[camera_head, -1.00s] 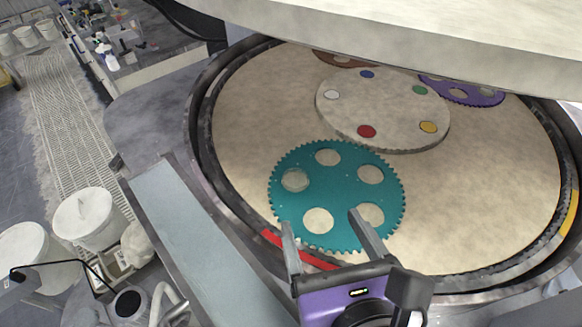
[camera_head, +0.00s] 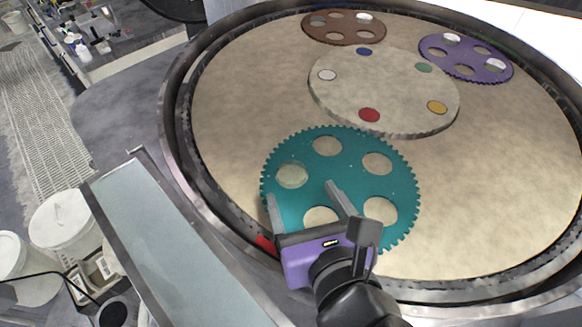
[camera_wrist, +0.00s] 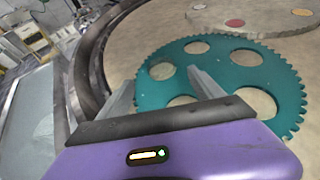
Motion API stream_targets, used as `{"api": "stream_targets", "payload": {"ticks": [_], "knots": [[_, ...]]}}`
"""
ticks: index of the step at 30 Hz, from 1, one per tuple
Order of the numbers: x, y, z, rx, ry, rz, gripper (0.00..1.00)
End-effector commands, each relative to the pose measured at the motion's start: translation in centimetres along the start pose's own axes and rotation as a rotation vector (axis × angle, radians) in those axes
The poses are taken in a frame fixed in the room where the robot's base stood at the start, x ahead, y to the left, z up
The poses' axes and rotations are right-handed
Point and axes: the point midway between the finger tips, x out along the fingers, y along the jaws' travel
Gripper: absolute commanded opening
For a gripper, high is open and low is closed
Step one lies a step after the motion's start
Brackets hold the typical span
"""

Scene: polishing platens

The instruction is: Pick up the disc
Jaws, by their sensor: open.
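A teal toothed carrier (camera_head: 341,188) with several round holes lies on the beige platen. Its left hole holds a thin greyish, see-through disc (camera_head: 292,175), lying flat; it also shows in the wrist view (camera_wrist: 161,71). The other teal holes look to show bare platen. My gripper (camera_head: 301,191) is open and empty, its two fingers apart over the near left part of the carrier, close to the disc. In the wrist view the fingers (camera_wrist: 160,78) point toward the disc's hole. I cannot tell how high the fingertips are above it.
The beige platen (camera_head: 500,190) has a dark raised rim. A round central plate (camera_head: 390,92) with coloured spots stands beyond the teal carrier. Brown (camera_head: 344,35) and purple (camera_head: 432,56) carriers lie farther back. A grey ledge (camera_head: 165,235) is at left, with white buckets (camera_head: 65,217) beyond.

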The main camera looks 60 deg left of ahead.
Motion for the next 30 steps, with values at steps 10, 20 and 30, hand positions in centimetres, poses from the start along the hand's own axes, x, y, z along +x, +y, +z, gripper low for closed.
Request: {"api": "stream_targets", "payload": {"ticks": [10,20,30], "knots": [[2.8,0.0,0.2,0.002,0.001,0.001,0.76],[6.8,0.0,0.3,0.001,0.000,0.002,0.76],[7.5,-0.1,-0.1,0.000,0.006,0.000,0.72]]}}
